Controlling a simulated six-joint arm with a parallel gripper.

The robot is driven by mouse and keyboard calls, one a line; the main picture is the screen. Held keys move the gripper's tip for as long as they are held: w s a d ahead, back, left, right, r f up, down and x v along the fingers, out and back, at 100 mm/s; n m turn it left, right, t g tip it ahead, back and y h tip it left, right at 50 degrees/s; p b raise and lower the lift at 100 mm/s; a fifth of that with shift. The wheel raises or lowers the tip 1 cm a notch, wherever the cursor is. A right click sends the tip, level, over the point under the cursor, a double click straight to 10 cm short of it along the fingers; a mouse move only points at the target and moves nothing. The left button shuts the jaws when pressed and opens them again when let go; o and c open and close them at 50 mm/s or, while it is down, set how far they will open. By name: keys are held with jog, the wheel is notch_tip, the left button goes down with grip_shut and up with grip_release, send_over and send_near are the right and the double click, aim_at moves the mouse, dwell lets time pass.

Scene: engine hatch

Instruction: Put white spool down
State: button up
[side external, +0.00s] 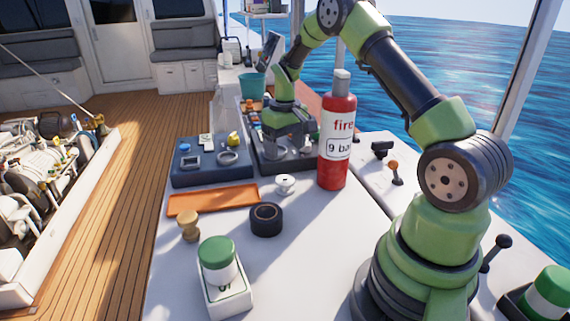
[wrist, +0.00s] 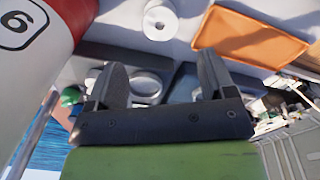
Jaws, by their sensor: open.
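The white spool (side external: 286,184) stands on the white counter, left of the red fire extinguisher (side external: 337,140) and right of the orange tray (side external: 213,198). The spool also shows at the top of the wrist view (wrist: 160,18), seen end-on with its round hole. My gripper (side external: 287,145) is behind the spool in the side view, above the dark tray unit. In the wrist view my gripper's two fingers (wrist: 162,75) are spread apart with nothing between them. The spool lies beyond the fingertips, apart from them.
The fire extinguisher (wrist: 35,60) stands close on the wrist view's left. A black ring (side external: 266,219), wooden knob (side external: 188,225) and green-lidded jar (side external: 217,262) stand nearer. A blue-grey unit (side external: 212,163) is behind the orange tray. Counter right of the black ring is clear.

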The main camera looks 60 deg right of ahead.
jog(key=s+a+r+t, duration=0.2)
jog(key=a+r, duration=0.4)
jog(key=r, duration=0.2)
jog(key=s+a+r+t, duration=0.1)
jog(key=s+a+r, duration=0.3)
jog(key=r, duration=0.5)
jog(key=s+a+r+t+y, duration=0.2)
jog(key=s+a+r+t, duration=0.1)
jog(key=s+a, duration=0.7)
jog(key=s+t, duration=0.1)
jog(key=s, duration=0.2)
jog(key=shift+s+a, duration=0.15)
jog(key=shift+a, duration=0.25)
